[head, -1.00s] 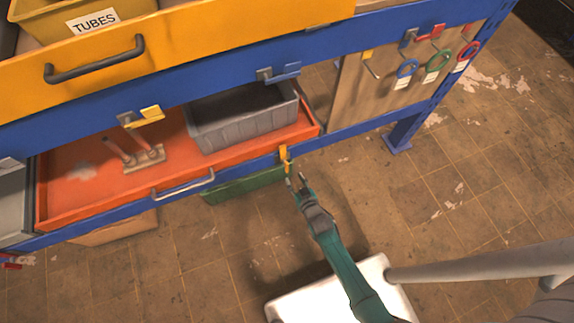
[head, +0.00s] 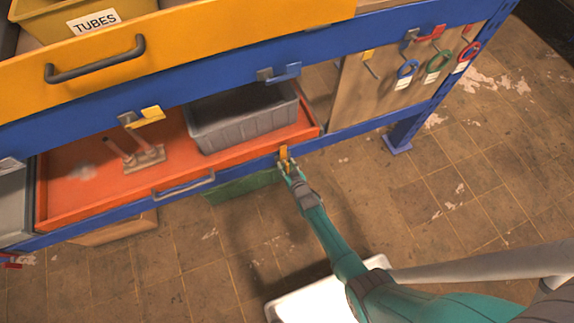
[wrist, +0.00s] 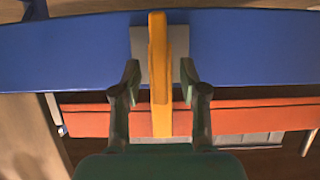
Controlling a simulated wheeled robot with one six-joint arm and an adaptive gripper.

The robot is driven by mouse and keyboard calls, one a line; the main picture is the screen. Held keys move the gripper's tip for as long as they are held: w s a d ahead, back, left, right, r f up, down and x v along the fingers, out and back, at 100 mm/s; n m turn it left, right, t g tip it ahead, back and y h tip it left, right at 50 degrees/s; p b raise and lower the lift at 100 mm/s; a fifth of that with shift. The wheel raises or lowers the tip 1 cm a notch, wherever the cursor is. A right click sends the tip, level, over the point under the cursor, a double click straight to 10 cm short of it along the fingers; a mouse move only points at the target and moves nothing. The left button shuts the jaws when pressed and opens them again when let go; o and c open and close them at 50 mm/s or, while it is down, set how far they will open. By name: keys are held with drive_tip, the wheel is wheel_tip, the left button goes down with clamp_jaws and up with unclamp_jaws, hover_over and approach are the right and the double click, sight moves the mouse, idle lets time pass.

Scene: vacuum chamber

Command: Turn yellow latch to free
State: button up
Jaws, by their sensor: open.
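The yellow latch (head: 283,153) sits on the lower blue beam, at the right front corner of the open orange drawer (head: 85,213). In the wrist view the yellow latch (wrist: 160,85) is a long bar on a grey plate (wrist: 138,45), crossing from the blue beam over the orange drawer's edge. My gripper (head: 289,170) is at the latch in the head view. In the wrist view my gripper (wrist: 160,76) is open, with one finger on each side of the latch bar. A gap shows on both sides, so neither finger appears to touch it.
Another yellow latch (head: 145,116) and a blue latch (head: 282,72) are on the upper blue beam. A grey bin (head: 245,128) stands in the orange drawer. A drawer handle (head: 183,184) is left of my gripper. A green bin (head: 238,187) is below. Floor to the right is clear.

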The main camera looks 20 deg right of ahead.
drive_tip(key=shift+c, duration=0.2)
clamp_jaws()
